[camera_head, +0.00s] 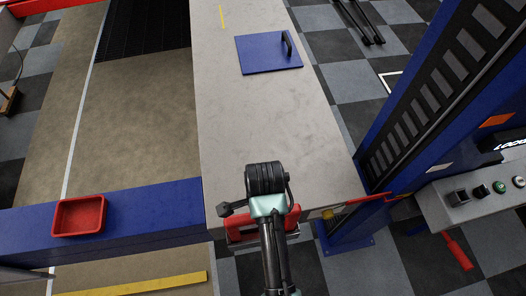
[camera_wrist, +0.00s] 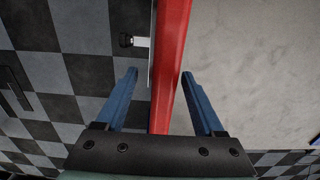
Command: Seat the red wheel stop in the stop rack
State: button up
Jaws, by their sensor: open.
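My gripper (camera_wrist: 160,74) is open, its two blue fingers apart in the wrist view. A long red bar (camera_wrist: 168,60) runs between and beyond them along a grey surface; I cannot tell whether the fingers touch it, or whether it is the wheel stop or red edging. In the head view my wrist is over the near end of the grey bench, and its fingers are hidden. Red parts (camera_head: 242,236) show under it. A shallow red tray-like piece (camera_head: 64,230) lies on the blue beam at left. I cannot clearly identify the stop rack.
A blue plate (camera_head: 262,62) with a black handle lies on the far part of the grey bench (camera_head: 235,120); the bench between is clear. A blue post (camera_head: 385,160) and a control box (camera_head: 470,200) stand at right.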

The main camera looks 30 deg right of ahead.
jog(key=shift+w+f+p, duration=0.15)
jog(key=shift+f, duration=0.75)
jog(key=shift+w+f+p, duration=0.1)
jog(key=shift+f+p, duration=0.05)
jog(key=shift+f, duration=0.7)
jog(key=shift+c, duration=0.3)
grip_shut()
jog(key=shift+w+r, duration=0.1)
